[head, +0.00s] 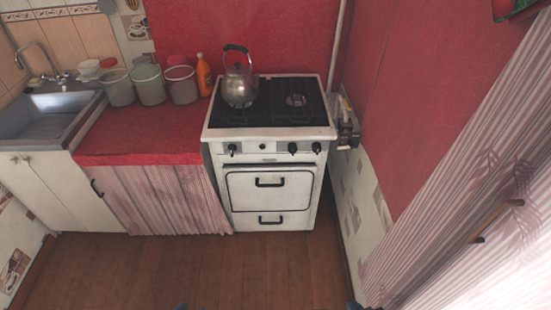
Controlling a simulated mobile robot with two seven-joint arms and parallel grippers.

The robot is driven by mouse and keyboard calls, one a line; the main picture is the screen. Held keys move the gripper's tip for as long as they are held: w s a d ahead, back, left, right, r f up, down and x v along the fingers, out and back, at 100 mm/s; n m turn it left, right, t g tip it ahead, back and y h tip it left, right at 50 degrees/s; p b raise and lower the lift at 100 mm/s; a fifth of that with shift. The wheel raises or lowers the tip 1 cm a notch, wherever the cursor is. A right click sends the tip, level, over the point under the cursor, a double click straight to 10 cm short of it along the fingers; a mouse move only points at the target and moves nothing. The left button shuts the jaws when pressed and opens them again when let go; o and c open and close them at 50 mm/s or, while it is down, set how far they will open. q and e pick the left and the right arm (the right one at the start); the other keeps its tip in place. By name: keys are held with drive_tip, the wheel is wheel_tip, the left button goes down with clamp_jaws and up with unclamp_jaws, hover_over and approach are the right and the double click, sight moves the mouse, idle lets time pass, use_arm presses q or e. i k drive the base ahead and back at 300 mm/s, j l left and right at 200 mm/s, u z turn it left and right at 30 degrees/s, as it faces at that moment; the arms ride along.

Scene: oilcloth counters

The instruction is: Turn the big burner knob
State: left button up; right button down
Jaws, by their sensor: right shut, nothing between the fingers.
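The white stove (270,133) stands against the red wall with a black hob on top. I cannot tell from here which one belongs to the big burner. My right gripper (356,305) shows only as a dark bit at the bottom edge, shut and empty, far from the stove. My left gripper is not clearly seen.
A metal kettle (239,88) stands on the hob's left side. Several pots and an orange bottle (204,75) stand on the red counter (150,135) beside the sink (45,105). The wooden floor (200,270) before the stove is clear. A striped curtain (460,190) hangs at right.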

sight(292, 148)
drive_tip(key=i+j, duration=0.65)
drive_tip(key=j, duration=0.15)
drive_tip(key=z, duration=0.05)
